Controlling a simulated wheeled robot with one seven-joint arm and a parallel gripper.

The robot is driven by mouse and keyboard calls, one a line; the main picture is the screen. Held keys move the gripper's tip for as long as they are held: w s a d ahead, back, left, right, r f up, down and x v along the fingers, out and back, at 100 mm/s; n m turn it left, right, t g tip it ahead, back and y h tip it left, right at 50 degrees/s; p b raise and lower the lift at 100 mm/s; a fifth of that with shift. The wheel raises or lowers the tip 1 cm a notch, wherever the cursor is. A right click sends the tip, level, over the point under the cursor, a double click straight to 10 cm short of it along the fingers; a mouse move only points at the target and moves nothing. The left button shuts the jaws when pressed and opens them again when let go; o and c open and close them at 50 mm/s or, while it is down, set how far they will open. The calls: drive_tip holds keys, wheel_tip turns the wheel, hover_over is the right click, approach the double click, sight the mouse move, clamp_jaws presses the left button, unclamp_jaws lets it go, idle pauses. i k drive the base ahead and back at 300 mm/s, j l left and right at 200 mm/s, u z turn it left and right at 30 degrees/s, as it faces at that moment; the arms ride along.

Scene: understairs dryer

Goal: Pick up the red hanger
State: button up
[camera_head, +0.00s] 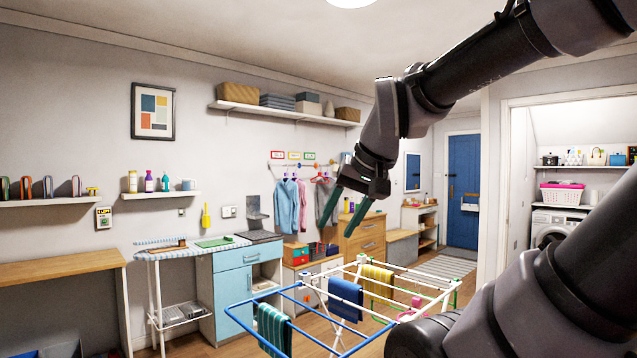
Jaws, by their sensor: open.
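A red hanger (320,179) hangs on the wall rail (290,164) in the head view. It is small and far off, at the right part of the rail, and a grey garment (327,200) hangs just below it. My gripper (336,231) is open and empty, its two dark green fingers pointing down and to the left. In the picture, the gripper lies right of and below the hanger. The fingers partly cover the area near the grey garment. The gripper appears much nearer to the camera than the rail.
A drying rack (343,327) with towels stands on the floor below my gripper. Blue and pink clothes (287,205) hang left of the hanger. A wooden dresser (362,238) and small drawers stand beneath. A light blue cabinet (235,295) and ironing board (192,250) are at left.

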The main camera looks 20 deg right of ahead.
sight(320, 174)
drive_tip(key=i+j+u, duration=0.25)
drive_tip(key=i, duration=0.3)
drive_tip(key=i+j+u, duration=0.25)
drive_tip(key=i, duration=0.3)
drive_tip(key=i+j+u, duration=0.25)
drive_tip(key=i, duration=0.35)
drive_tip(key=i+z, duration=0.2)
drive_tip(key=i, duration=0.3)
drive_tip(key=i+z, duration=0.2)
drive_tip(key=i, duration=0.35)
drive_tip(key=i+j+z, duration=0.2)
drive_tip(key=i, duration=0.3)
drive_tip(key=i+j+z, duration=0.2)
drive_tip(key=i, duration=0.3)
drive_tip(key=i+l+z, duration=0.25)
drive_tip(key=i+z, duration=0.5)
drive_tip(key=i, duration=0.25)
drive_tip(key=i+z, duration=0.4)
drive_tip(key=i+j+z, duration=0.35)
drive_tip(key=i, duration=0.25)
drive_tip(key=i+l+z, duration=0.15)
drive_tip(key=i+z, duration=0.25)
drive_tip(key=i, duration=1.2)
drive_tip(key=i+l+u, duration=0.15)
drive_tip(key=i+u, duration=0.3)
drive_tip(key=i+l+u, duration=1.15)
drive_tip(key=l, duration=0.2)
